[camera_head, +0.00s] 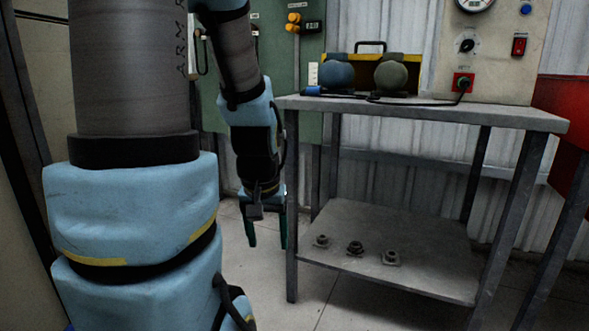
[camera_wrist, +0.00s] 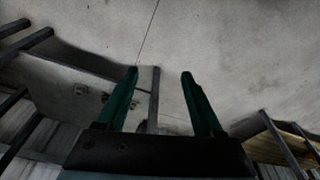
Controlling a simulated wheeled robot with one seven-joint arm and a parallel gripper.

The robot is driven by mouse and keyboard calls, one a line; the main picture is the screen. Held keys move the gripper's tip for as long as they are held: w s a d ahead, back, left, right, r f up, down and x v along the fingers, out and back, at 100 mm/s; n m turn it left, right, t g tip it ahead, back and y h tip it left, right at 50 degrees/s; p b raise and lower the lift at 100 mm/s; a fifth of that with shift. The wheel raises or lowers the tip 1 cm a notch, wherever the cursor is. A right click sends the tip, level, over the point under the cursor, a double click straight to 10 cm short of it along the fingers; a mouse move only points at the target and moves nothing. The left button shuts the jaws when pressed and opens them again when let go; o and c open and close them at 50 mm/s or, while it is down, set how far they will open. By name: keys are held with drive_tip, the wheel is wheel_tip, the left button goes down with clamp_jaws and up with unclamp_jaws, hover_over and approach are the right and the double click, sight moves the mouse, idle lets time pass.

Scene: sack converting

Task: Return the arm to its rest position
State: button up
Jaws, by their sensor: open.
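My gripper (camera_head: 267,232) hangs pointing down at the left side of a metal table, in the head view. Its two green fingers are apart with nothing between them. In the wrist view my gripper (camera_wrist: 160,75) is also open and empty, with bare concrete floor below and ahead of its fingertips. My blue and grey arm fills the left of the head view and bends down to the gripper. The gripper appears close to the table's front left leg (camera_head: 291,200); whether they touch cannot be told.
The metal table (camera_head: 530,119) holds two rounded devices (camera_head: 390,76) and a yellow-black case. Its lower shelf (camera_head: 400,280) carries several small metal parts (camera_head: 355,247). A red cabinet (camera_head: 565,105) stands at right. A control panel and green cabinet (camera_head: 260,35) are behind. Floor (camera_head: 240,270) is clear left of the table.

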wheel_tip(320, 180, up, 38)
drive_tip(key=s+a+p, duration=0.1)
drive_tip(key=p, duration=3.7)
drive_tip(key=shift+s+a+f+g, duration=0.2)
drive_tip(key=shift+s+g, duration=0.1)
